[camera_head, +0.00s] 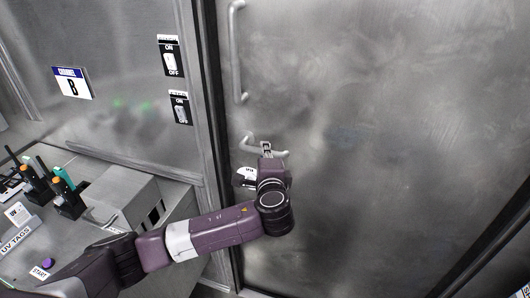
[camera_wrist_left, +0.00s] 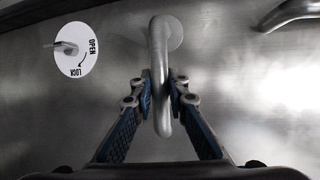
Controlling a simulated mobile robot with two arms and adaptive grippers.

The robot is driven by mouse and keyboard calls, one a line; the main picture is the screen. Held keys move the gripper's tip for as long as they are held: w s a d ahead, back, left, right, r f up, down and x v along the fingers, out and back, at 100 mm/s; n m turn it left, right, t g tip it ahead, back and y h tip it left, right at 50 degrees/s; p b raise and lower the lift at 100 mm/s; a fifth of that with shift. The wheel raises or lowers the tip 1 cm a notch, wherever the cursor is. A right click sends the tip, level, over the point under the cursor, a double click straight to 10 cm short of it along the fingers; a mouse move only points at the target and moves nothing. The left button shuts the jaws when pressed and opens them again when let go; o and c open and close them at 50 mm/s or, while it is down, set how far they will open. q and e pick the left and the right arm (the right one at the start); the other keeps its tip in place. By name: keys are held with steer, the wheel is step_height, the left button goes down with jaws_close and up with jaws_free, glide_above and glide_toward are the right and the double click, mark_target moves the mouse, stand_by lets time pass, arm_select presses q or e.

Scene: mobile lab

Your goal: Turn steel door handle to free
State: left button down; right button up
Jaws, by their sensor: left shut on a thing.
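The steel door (camera_head: 380,120) fills the right side of the head view and is shut in its frame. Its lever handle (camera_head: 249,141) sits near the door's left edge. In the left wrist view the lever handle (camera_wrist_left: 160,75) runs down the middle, with its round base at the top. My left gripper (camera_head: 266,150) is at the handle. In the wrist view its two blue-padded fingers (camera_wrist_left: 160,92) close on the handle from both sides. The gripper hides part of the lever in the head view. My right gripper is not in view.
A long pull bar (camera_head: 236,55) is above the lever. A small lock turn on a white OPEN/LOCK disc (camera_wrist_left: 75,50) is beside it. Wall switches (camera_head: 171,62) are left of the door. A metal bench (camera_head: 110,190) with radios (camera_head: 62,190) stands at the left.

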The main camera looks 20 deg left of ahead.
arm_select(q)
steer(key=shift+f, duration=0.15)
steer(key=shift+a+f+m+t+b, duration=0.9)
steer(key=shift+f+m+b, duration=0.35)
steer(key=shift+m, duration=1.1)
steer(key=shift+a+f+m+t+b, duration=0.75)
steer(key=shift+f+m+t+b, duration=0.35)
steer(key=shift+m, duration=1.3)
steer(key=shift+a+f+m+t+b, duration=0.85)
steer(key=shift+f+m+b, duration=0.5)
steer(key=shift+m, duration=1)
steer(key=shift+r, duration=0.15)
steer(key=c, duration=1.9)
jaws_free()
steer(key=shift+a+r, duration=0.1)
